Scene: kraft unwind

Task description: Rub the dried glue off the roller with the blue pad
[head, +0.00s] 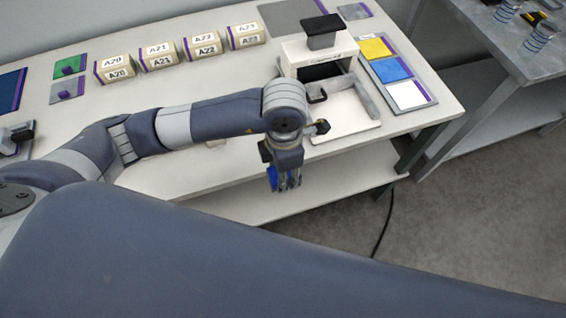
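My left gripper (284,180) points down in front of the table's front edge, left of the white machine (305,52). Blue shows at its fingers; I cannot tell whether this is a held pad or part of the fingers, or whether they are open. A flat blue square (392,69) lies between a yellow and a white one on a grey, purple-edged tray (428,88) at the right. A grey bar (362,97), possibly the roller, runs along the right of the machine's white base. No dried glue can be made out. My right gripper is out of view.
Several labelled boxes (158,57) stand along the back of the white table (220,175). Green (69,66) and grey (67,90) squares lie at the left. A metal table (480,50) stands at the right. A black cable (383,225) hangs to the floor.

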